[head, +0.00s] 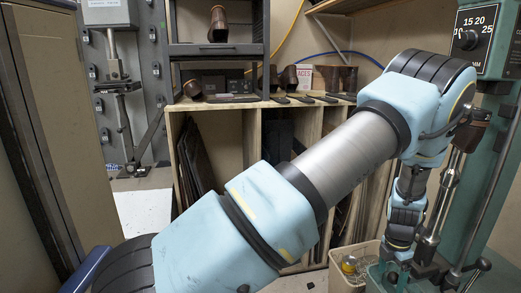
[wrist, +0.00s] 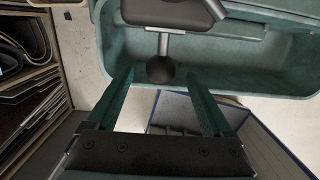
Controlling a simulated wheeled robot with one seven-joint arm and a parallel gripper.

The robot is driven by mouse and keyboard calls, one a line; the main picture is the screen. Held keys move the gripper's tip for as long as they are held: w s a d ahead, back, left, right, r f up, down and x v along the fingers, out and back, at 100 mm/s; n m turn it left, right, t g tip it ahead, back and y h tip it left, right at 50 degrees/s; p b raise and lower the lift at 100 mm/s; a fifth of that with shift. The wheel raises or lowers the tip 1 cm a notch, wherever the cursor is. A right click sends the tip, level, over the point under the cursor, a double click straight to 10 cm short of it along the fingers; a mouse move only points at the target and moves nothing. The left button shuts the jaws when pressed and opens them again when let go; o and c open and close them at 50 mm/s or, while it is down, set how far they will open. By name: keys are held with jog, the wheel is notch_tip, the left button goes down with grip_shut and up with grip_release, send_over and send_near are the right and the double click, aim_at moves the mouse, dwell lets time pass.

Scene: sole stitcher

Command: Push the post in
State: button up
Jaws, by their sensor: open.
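In the wrist view a short metal post (wrist: 163,45) ends in a dark ball knob (wrist: 160,69) and comes out from under a dark block (wrist: 170,10) on the green machine. My gripper (wrist: 162,78) is open, with its two green fingers spread on either side of the ball's line. The ball shows between the fingertips; whether either finger touches it I cannot tell, but gaps show on both sides. In the head view the green machine (head: 500,110) stands at the right, and my arm reaches down beside it; my fingertips are hard to make out there.
The machine's green tray (wrist: 250,62) has a raised rim around the post. A blue-edged bin (wrist: 245,130) lies below my fingers. A wooden rack (head: 222,105) with shoes and sheets stands behind my arm. A box of small parts (head: 345,270) is near the machine's foot.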

notch_tip(320, 180, up, 7)
jog(key=a+p, duration=0.1)
jog(key=p, duration=0.4)
jog(key=shift+s+a, duration=0.15)
jog(key=shift+a, duration=0.2)
jog(key=w+a+r+m+b, duration=0.1)
jog(key=w+a+r+m, duration=0.3)
jog(key=a, duration=0.6)
jog(key=w+a+r+m+b, duration=0.1)
jog(key=w+a+r+m, duration=0.1)
jog(key=a+r+m, duration=0.6)
jog(key=s+a+r+m, duration=0.2)
jog(key=a+m, duration=0.1)
jog(key=a, duration=0.5)
jog(key=s+a+r+m+t+b, duration=0.1)
jog(key=s+a+m, duration=0.2)
jog(key=a, duration=0.5)
jog(key=s+a+r+m+y, duration=0.1)
jog(key=s+a+r+m, duration=0.1)
jog(key=a, duration=0.5)
jog(key=shift+s+a+r+m+b, duration=0.4)
jog(key=shift+s+m, duration=0.1)
jog(key=shift+m, duration=0.2)
